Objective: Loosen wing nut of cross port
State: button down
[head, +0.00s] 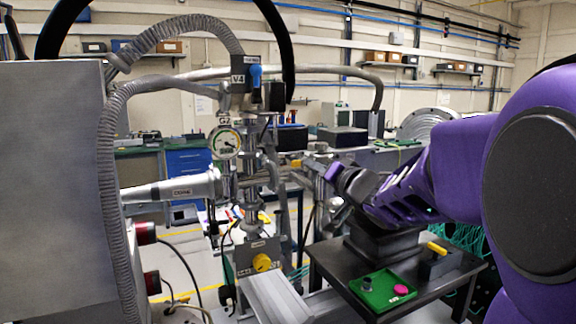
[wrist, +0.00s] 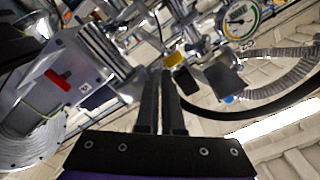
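The steel cross and pipe assembly (head: 252,190) stands upright left of my gripper in the head view, below a round dial gauge (head: 227,143). A small yellow part (head: 297,163) sits on its right side. A yellow part (wrist: 174,60) also shows just beyond my fingertips in the wrist view; I cannot tell if it is the same one. I cannot pick out the wing nut for certain. My gripper (wrist: 160,72) has its two dark fingers side by side, with nothing seen between them. It points at the metal fittings and looks apart from them.
A blue-handled valve marked V4 (head: 255,76) is above the gauge. A horizontal pipe (head: 180,189) and a grey hose (head: 106,180) lie left. A dark side table (head: 345,268) below my arm bears a green tray (head: 368,294) with a pink round piece. The dial gauge also shows in the wrist view (wrist: 237,18).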

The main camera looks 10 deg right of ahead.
jog(key=shift+n+b, duration=0.55)
jog(key=shift+n, duration=2.75)
jog(key=shift+r, duration=0.1)
jog(key=c, duration=1)
grip_release()
jog(key=shift+c, duration=0.2)
